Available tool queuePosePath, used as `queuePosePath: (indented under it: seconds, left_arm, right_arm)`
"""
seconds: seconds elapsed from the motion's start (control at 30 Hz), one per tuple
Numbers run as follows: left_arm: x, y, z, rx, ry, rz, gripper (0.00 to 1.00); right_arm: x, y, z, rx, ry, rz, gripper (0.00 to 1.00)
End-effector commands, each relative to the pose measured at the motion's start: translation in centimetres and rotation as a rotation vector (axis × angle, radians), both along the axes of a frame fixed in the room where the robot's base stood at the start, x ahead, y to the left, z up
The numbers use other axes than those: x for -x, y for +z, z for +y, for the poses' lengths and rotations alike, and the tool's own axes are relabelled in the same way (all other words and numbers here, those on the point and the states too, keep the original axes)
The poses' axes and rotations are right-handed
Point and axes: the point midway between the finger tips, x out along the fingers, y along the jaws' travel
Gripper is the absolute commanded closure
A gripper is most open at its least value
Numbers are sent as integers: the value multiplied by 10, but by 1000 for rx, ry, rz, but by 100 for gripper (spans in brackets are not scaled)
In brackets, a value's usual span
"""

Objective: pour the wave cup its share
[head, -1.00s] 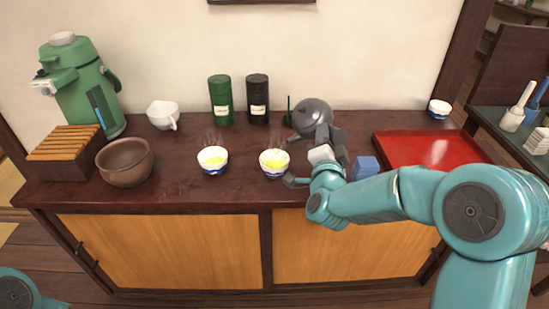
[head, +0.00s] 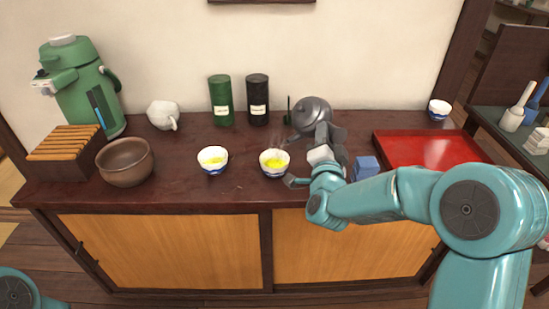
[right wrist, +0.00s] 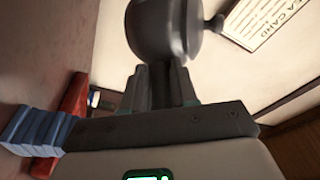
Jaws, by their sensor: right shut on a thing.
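A dark grey teapot (head: 311,113) is held by my right gripper (head: 328,136) above the right part of the cabinet top. In the right wrist view, the fingers (right wrist: 160,85) are shut at the near side of the round teapot (right wrist: 163,28), probably on its handle, which they hide. A white cup with a blue base (head: 274,171) stands left of the gripper and holds yellow-green tea. A similar cup (head: 213,168) further left also holds tea. A third small cup (head: 439,107) stands at the back right. I cannot make out which has waves. My left gripper is out of view.
A red tray (head: 425,145) lies at the right, with a blue block-like thing (head: 365,167) beside my gripper. Green (head: 220,103) and black (head: 258,103) canisters, a white pitcher (head: 162,112), a brown bowl (head: 125,170) and a green dispenser (head: 75,75) stand left of the teapot.

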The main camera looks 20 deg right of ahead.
Motion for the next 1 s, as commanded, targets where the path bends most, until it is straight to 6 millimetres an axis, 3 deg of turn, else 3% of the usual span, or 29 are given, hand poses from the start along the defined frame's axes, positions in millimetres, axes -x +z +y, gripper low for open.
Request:
queuePosePath:
  seconds: [0.17,0.27,0.3,0.33,0.4,0.6,1.0]
  left_arm:
    - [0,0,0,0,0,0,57]
    - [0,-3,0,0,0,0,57]
    - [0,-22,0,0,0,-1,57]
    - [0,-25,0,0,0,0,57]
    - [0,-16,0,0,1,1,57]
    - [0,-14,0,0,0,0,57]
    - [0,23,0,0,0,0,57]
  right_arm:
    - [0,3,0,6,0,-5,100]
    - [-3,-5,-14,-156,-5,36,100]
    - [-6,-32,-28,-238,-10,64,100]
    - [-7,-40,-34,-287,-10,78,100]
    - [-10,-35,-39,-353,-4,98,100]
    - [-11,-39,-47,-439,-4,125,100]
    - [-14,-7,-56,-554,-4,160,100]
